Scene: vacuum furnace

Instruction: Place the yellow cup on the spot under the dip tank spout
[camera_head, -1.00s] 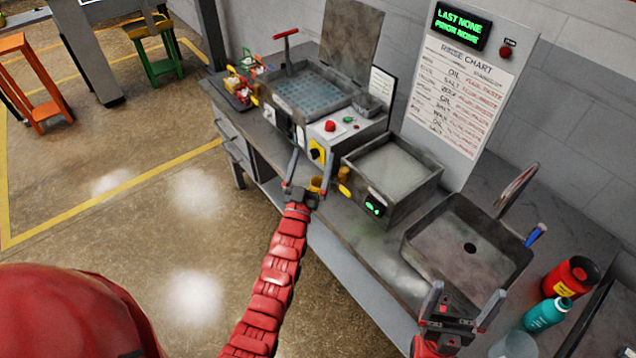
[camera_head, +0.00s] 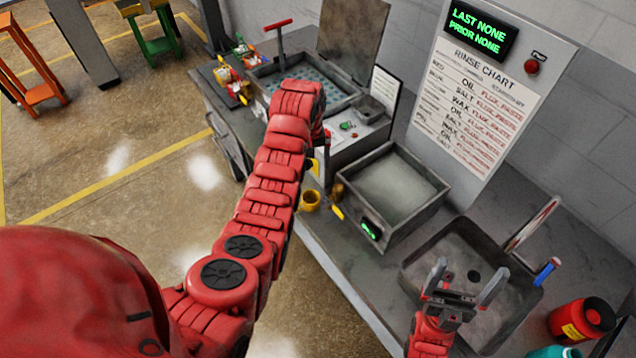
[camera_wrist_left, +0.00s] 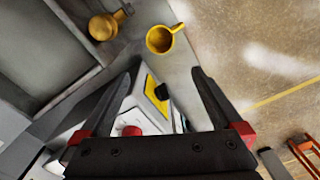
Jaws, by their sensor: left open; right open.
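The yellow cup (camera_head: 311,201) stands upright on the counter near its front edge. It also shows in the wrist view (camera_wrist_left: 160,40), with its handle toward the right. A brass-yellow spout (camera_head: 338,191) is on the front of the dip tank (camera_head: 425,212), right beside the cup; in the wrist view the spout (camera_wrist_left: 103,27) is apart from the cup. My left gripper (camera_wrist_left: 162,72) is open and empty, with the cup beyond its fingertips. In the head view my arm mostly hides it. My right gripper (camera_head: 466,278) is open and empty over the sink (camera_head: 420,262).
A control box with a red button (camera_wrist_left: 131,130) and a yellow switch plate (camera_wrist_left: 154,90) lies below my left fingers. The furnace's raised lid (camera_head: 350,40) stands behind. A red bottle (camera_head: 580,320) and a blue-handled tool (camera_head: 546,271) are by the sink.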

